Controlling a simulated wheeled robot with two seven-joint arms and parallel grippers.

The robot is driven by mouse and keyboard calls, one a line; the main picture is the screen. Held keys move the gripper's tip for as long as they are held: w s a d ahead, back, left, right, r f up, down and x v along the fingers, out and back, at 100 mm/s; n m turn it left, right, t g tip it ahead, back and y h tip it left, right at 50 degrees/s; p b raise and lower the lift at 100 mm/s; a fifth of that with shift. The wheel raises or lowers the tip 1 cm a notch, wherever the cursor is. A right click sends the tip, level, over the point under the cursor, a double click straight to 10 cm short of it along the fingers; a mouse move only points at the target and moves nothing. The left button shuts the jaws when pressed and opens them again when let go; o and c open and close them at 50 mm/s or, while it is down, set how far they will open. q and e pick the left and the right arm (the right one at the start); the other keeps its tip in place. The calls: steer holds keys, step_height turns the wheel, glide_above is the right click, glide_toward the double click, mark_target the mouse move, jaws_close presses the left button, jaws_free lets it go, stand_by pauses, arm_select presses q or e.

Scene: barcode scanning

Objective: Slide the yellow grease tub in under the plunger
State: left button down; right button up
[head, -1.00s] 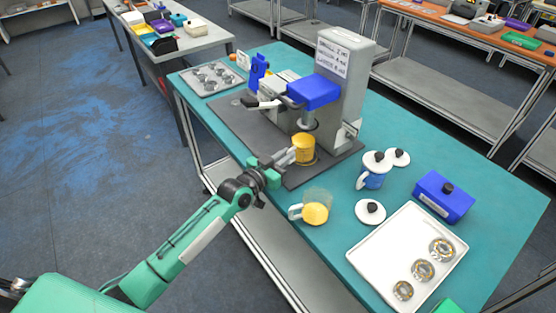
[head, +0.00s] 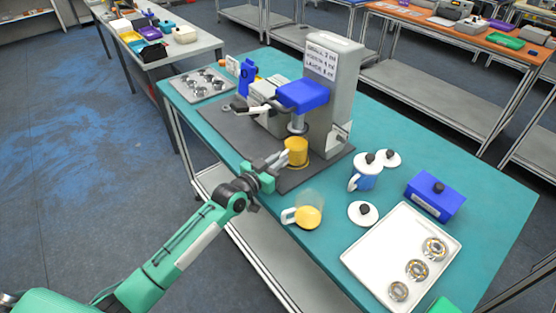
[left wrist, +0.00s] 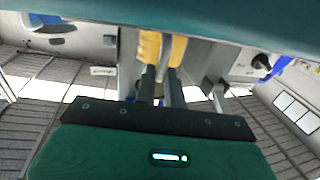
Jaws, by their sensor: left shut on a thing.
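The yellow grease tub (head: 296,152) stands upright on the grey base plate of the press. The metal plunger (head: 298,127) hangs below the blue head of the press, just above the tub, with little gap in the picture. My left gripper (head: 283,159) reaches in from the left and is shut on the tub's near side. In the left wrist view, the yellow tub (left wrist: 178,49) shows at the tips of the dark fingers (left wrist: 160,85), partly hidden by them.
The press (head: 335,95) stands behind the tub. A clear jug with yellow contents (head: 307,217), a lidded blue mug (head: 365,180), a blue box (head: 437,198) and a white tray with bearings (head: 372,257) stand to the right. Another tray (head: 203,84) lies far left.

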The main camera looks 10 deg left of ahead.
stand_by(0.8)
arm_select(q)
steer(key=c, duration=1.4)
jaws_free()
steer(key=shift+f, duration=0.1)
steer(key=shift+s+a, duration=0.1)
steer(key=b+v, duration=0.2)
steer(key=v, duration=1.1)
steer(key=shift+s+b, duration=0.3)
